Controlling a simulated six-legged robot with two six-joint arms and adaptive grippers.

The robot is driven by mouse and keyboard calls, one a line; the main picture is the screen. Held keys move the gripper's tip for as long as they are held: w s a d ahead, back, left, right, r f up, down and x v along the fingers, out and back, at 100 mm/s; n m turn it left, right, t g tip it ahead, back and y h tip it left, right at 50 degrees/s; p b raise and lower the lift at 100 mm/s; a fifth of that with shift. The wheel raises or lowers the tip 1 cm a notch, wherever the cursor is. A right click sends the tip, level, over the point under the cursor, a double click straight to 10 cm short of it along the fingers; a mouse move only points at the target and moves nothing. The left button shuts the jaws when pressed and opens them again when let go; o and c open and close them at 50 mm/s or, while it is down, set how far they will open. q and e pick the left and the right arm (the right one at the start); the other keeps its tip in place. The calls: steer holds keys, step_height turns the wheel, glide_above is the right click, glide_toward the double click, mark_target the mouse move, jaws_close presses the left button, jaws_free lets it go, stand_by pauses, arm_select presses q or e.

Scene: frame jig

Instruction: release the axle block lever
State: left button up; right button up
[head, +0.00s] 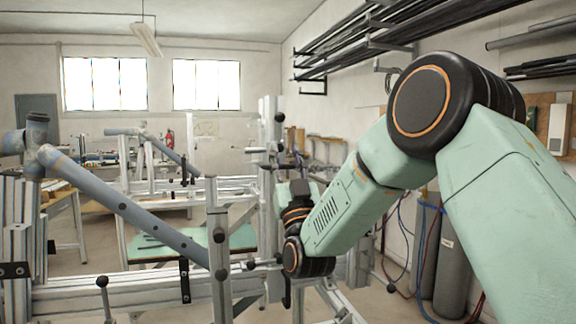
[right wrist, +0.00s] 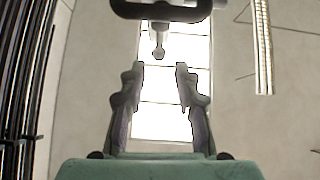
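My right gripper (right wrist: 158,78) is open and empty in the right wrist view, its two fingers apart. A pale lever with a rounded end (right wrist: 158,52) hangs just beyond the fingertips, roughly centred between them and apart from both. A dark rounded bracket (right wrist: 160,9) crosses the view above it. I cannot tell for certain whether this is the axle block lever. In the head view my right arm reaches from the right to the jig's upright post (head: 270,180); its fingers are hard to make out there. My left gripper is not in view.
A blue-grey tube frame (head: 125,212) rests in the jig at left. An aluminium beam (head: 130,290) with a black-knobbed lever (head: 102,283) runs along the front. Gas cylinders (head: 452,270) stand at right. A green-topped table (head: 190,245) stands behind the jig.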

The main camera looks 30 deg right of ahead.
steer(key=shift+v, duration=1.25)
steer(key=a+f+g+y, duration=0.2)
steer(key=f+g, duration=0.1)
steer(key=f, duration=0.7)
steer(key=a+f+n+g+y, duration=0.1)
steer(key=f+g, duration=0.3)
steer(key=f, duration=0.6)
steer(key=s+a+f+g+y, duration=0.1)
steer(key=a+f+g+y, duration=0.1)
steer(key=f, duration=0.8)
steer(key=shift+a+g+y+b, duration=0.4)
steer(key=shift+g+y, duration=0.1)
steer(key=shift+g, duration=0.4)
steer(key=s+a+f+g+y+b, duration=0.15)
steer(key=s+f+g, duration=0.35)
steer(key=s+f, duration=0.65)
steer(key=s+a+f+g, duration=0.3)
steer(key=s+f+g, duration=0.2)
steer(key=s+f, duration=0.6)
steer(key=s+f+g, duration=0.2)
steer(key=s+f, duration=0.2)
steer(key=s, duration=0.5)
steer(key=s+f+n+g+b, duration=0.1)
steer(key=s+f+g, duration=0.2)
steer(key=s, duration=0.6)
step_height(320, 180, down, 2)
steer(key=shift+s+a+f+n, duration=0.2)
steer(key=shift+a+n, duration=0.1)
steer(key=shift+a, duration=0.05)
